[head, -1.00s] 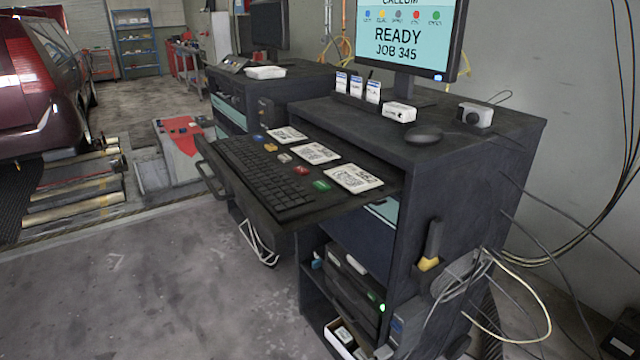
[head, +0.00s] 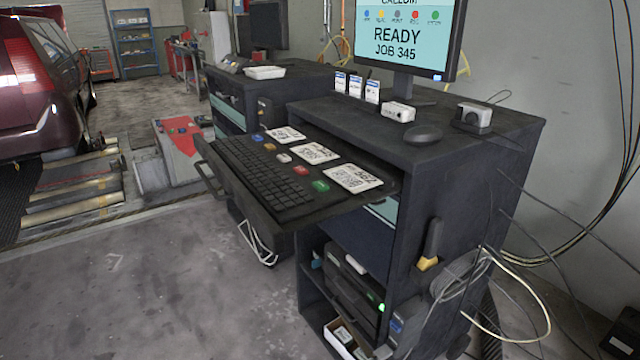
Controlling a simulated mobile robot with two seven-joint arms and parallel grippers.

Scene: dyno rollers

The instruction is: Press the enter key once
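The enter key cannot be told apart from the other keys at this size. A row of coloured buttons lies beside the keyboard: blue (head: 257,138), yellow (head: 269,147), white (head: 284,158), red (head: 301,170) and green (head: 320,185). The monitor (head: 408,40) above reads READY, JOB 345, with its top cut off. Neither of my grippers is in view.
Printed code cards (head: 353,178) lie on the tray. A mouse (head: 423,134), a white box (head: 397,112) and a small grey device (head: 472,117) stand on the cabinet top. Cables hang at the cabinet's right side (head: 490,262). The floor (head: 130,290) at the front left is clear.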

